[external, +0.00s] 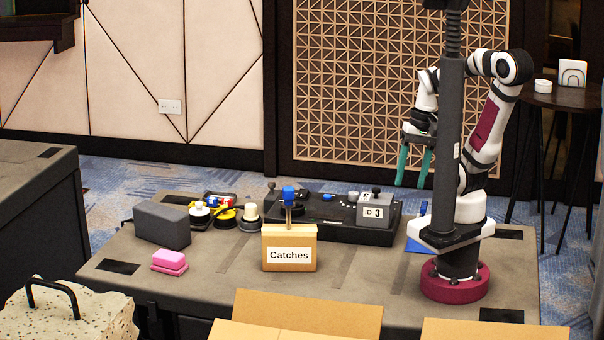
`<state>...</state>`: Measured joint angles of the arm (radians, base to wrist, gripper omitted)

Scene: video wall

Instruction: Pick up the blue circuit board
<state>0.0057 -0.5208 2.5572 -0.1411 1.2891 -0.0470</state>
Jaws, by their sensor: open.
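A flat blue piece (416,245), which may be the blue circuit board, lies on the table just left of my arm's base. My arm's base and column hide part of it, so its full shape cannot be told. My gripper (411,185) has two teal fingers pointing down, spread apart with nothing between them. It hangs in the air above the right part of the table, higher than the blue piece and apart from it.
A black tray-like panel (325,230) holds a grey "ID 3" block (375,212). A tan "Catches" box (290,262), a dark grey block (162,225), pink sponges (169,262) and several small round items stand left. Open cardboard boxes (310,312) are in front.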

